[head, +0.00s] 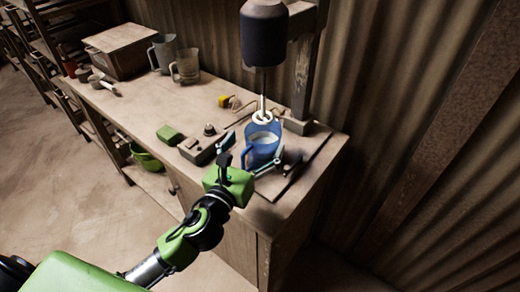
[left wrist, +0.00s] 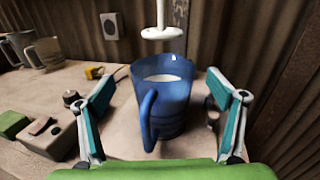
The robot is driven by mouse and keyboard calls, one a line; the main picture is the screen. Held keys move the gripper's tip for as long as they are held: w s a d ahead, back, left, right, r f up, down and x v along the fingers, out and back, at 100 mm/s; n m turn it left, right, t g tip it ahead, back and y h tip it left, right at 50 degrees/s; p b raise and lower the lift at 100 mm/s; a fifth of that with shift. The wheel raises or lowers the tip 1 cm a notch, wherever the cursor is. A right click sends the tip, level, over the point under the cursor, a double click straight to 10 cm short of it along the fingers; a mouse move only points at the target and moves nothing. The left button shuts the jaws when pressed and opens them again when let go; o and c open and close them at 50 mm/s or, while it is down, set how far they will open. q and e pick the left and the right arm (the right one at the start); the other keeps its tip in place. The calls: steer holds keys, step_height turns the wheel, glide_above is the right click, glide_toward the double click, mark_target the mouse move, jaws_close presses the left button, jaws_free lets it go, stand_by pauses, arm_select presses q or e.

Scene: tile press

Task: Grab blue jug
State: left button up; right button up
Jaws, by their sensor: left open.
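The blue jug (head: 262,144) stands upright near the right end of the bench, with pale contents inside. In the left wrist view the jug (left wrist: 165,98) is centred ahead, its handle toward me. My left gripper (head: 251,156) is open at the jug; in the left wrist view its two fingers (left wrist: 165,118) are spread on either side with gaps between them and the jug. A white mixer paddle (head: 262,116) hangs from a dark machine head just above the jug; it also shows in the left wrist view (left wrist: 161,31). My right gripper is not in view.
A post and corrugated wall (head: 400,100) stand behind the jug.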

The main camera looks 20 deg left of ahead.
mark_target(262, 134)
arm_select(q)
steer(key=w, duration=0.3)
steer(key=shift+w+d, duration=0.4)
steer(key=c, duration=1.8)
steer(key=shift+r, duration=0.1)
steer(key=c, duration=0.4)
steer(key=shift+r, duration=0.1)
